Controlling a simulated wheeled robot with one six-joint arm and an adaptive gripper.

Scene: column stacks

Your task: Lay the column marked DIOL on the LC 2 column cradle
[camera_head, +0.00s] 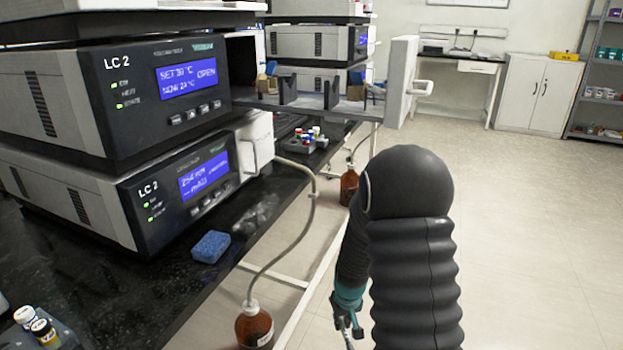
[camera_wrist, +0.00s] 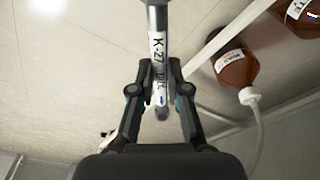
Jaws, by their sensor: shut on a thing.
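My gripper (camera_wrist: 160,98) is shut on a metal column (camera_wrist: 158,22) with a white label. The label reads K-27, with smaller lettering below that I cannot read for certain. In the head view my gripper (camera_head: 346,318) is low in the middle, partly hidden by my arm, over the floor in front of the bench. The LC 2 oven (camera_head: 160,85) is at upper left, its display reading OPEN. Dark upright holders (camera_head: 288,88) stand on a shelf at its open right side, apparently the cradle. No column is clearly visible in them.
A white open door (camera_head: 401,80) stands out right of the shelf. A vial rack (camera_head: 307,141) and blue sponge (camera_head: 210,247) are on the black bench (camera_head: 110,270). Brown bottles (camera_head: 254,325) with tubing hang or stand by the bench edge. The floor to the right is clear.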

